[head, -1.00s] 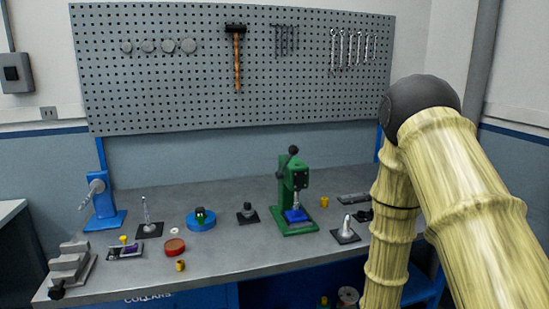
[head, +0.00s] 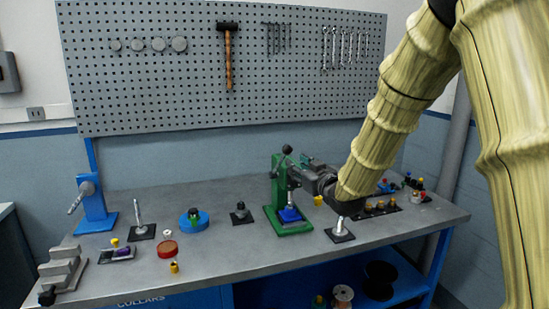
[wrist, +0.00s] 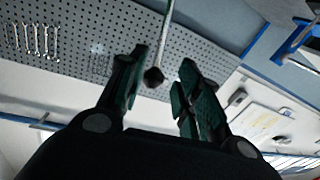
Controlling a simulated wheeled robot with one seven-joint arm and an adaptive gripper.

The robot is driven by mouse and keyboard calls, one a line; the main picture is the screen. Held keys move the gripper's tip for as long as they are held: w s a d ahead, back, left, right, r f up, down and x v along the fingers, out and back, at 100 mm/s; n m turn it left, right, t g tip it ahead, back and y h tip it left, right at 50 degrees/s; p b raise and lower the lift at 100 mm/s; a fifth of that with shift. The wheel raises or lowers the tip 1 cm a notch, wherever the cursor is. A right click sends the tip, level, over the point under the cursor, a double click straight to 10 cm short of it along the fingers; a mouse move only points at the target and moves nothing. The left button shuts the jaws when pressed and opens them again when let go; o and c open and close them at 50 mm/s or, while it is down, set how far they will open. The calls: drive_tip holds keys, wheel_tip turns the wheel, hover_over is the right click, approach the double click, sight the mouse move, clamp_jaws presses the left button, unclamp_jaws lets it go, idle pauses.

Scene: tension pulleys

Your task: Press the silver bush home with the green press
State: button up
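The green press (head: 278,185) stands upright on the bench, with a blue block (head: 290,214) on its base. Its lever ends in a dark ball knob (head: 287,149) at the top. I cannot make out the silver bush in the press. My gripper (head: 305,166) is just right of the press, at about the height of its upper part. In the wrist view my gripper (wrist: 160,80) is open, its two green-padded fingers apart. The dark knob (wrist: 153,77) on a thin grey rod shows in the gap between them, with no visible contact.
A small post on a black plate (head: 340,231) stands right of the press. A dark tray of small parts (head: 378,209) lies beneath my forearm. A blue round fixture (head: 193,221), a red dish (head: 167,249) and a grey vise (head: 62,268) are to the left. The bench front centre is clear.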

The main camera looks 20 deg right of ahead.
sight(283, 159)
drive_tip(key=w+p, duration=0.1)
drive_tip(key=w, duration=0.2)
drive_tip(key=w+a+p, duration=0.1)
drive_tip(key=w, duration=0.3)
drive_tip(key=w+p, duration=0.1)
drive_tip(key=w, duration=0.2)
drive_tip(key=shift+w+a+f, duration=0.1)
drive_tip(key=shift+w+a, duration=0.05)
drive_tip(key=shift+a, duration=0.15)
clamp_jaws()
